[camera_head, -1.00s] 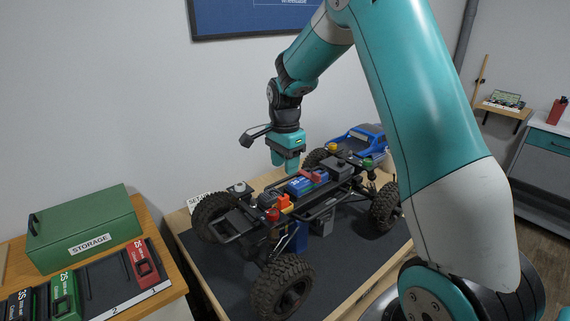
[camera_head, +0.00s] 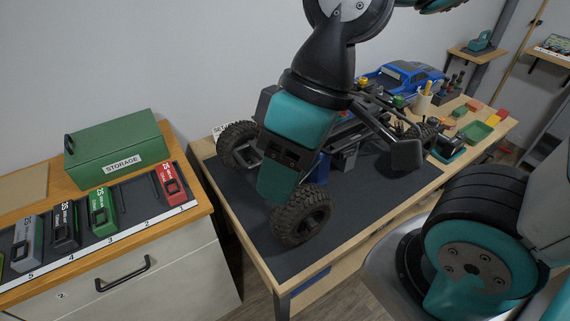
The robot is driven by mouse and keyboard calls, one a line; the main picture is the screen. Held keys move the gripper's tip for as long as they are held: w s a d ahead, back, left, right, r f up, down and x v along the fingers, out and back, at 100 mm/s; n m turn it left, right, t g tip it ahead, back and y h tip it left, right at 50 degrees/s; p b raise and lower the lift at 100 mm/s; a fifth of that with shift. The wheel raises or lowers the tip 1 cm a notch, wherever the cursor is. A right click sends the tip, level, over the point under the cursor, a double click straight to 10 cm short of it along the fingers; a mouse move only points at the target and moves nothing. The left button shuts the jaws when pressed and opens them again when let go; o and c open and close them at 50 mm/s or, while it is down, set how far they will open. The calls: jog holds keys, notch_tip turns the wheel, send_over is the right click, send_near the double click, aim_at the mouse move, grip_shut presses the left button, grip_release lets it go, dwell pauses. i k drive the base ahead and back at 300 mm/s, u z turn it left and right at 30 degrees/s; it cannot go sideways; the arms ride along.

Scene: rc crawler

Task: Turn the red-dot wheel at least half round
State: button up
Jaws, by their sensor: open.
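The RC crawler stands on a dark mat (camera_head: 255,215) on the wooden bench, mostly hidden behind my arm and gripper. Its near front wheel (camera_head: 303,214) shows below my gripper, and another black wheel (camera_head: 238,146) shows to the left. No red dot is visible on either, so I cannot tell which wheel is the red-dot one. My gripper (camera_head: 272,190) is open, pointing down in front of the crawler, just above and left of the near wheel in the picture. Its teal finger overlaps the wheel's edge; I cannot tell whether they touch.
A green storage box (camera_head: 118,148) and several coloured battery packs, including a red one (camera_head: 172,184), sit on the left cabinet. A blue truck body (camera_head: 403,77), a small green tray (camera_head: 474,132) and tools stand at the bench's far right. The mat's front left is clear.

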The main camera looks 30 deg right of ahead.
aim_at(310, 207)
jog(key=z, duration=0.65)
jog(key=k, duration=0.6)
jog(key=z, duration=0.75)
jog(key=k, duration=0.45)
jog(key=z, duration=0.05)
